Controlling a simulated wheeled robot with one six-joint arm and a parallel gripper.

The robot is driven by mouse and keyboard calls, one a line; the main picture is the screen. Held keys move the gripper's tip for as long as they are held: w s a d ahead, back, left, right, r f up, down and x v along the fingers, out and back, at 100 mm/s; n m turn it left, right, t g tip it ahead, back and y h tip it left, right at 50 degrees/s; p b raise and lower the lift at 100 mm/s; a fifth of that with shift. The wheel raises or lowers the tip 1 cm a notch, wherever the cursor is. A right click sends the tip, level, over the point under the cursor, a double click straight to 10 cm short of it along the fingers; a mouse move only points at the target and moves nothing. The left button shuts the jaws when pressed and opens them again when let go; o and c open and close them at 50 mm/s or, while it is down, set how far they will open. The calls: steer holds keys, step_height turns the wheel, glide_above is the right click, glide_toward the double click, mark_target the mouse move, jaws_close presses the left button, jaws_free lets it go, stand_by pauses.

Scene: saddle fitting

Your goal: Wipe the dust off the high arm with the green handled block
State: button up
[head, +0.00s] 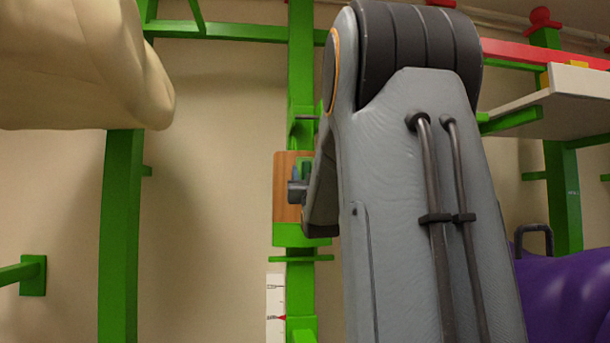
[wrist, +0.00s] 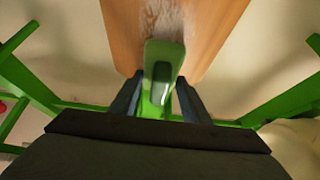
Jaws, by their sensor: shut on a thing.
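The green handled block (wrist: 163,72) is between my gripper's two fingers (wrist: 158,98) in the wrist view, and they are shut on its handle. Beyond it a wooden board (wrist: 205,35) fills the upper middle, with whitish dust (wrist: 166,17) on its face; I take this as the high arm. The block's far end overlaps the board; I cannot tell whether it touches. In the head view the wooden board (head: 284,200) shows beside a green post, and my gripper (head: 298,190) is in front of it, partly hidden by my own arm.
The green post (head: 301,70) rises behind my arm. A cream padded form (head: 80,65) hangs at upper left on another green post (head: 120,240). A white shelf (head: 560,100) is at right, above a purple thing (head: 570,300). A marked white strip (head: 275,300) is below the board.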

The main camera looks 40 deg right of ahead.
mark_target(306, 158)
step_height(306, 158, down, 13)
steer(key=b, duration=1.2)
steer(key=shift+r, duration=0.2)
steer(key=shift+r, duration=0.15)
steer(key=shift+r+p, duration=2.8)
steer(key=shift+r, duration=5.65)
steer(key=shift+s+a+f+b, duration=0.1)
steer(key=shift+s+a+b, duration=0.3)
steer(key=shift+s, duration=0.25)
steer(key=shift+s+a+b, duration=0.4)
steer(key=shift+s, duration=0.25)
steer(key=shift+s+a+b, duration=0.2)
steer(key=shift+s+a, duration=0.15)
steer(key=shift+s, duration=0.25)
steer(key=shift+s+a+b, duration=0.2)
steer(key=shift+s+a, duration=0.15)
steer(key=shift+s, duration=0.2)
steer(key=shift+s, duration=0.1)
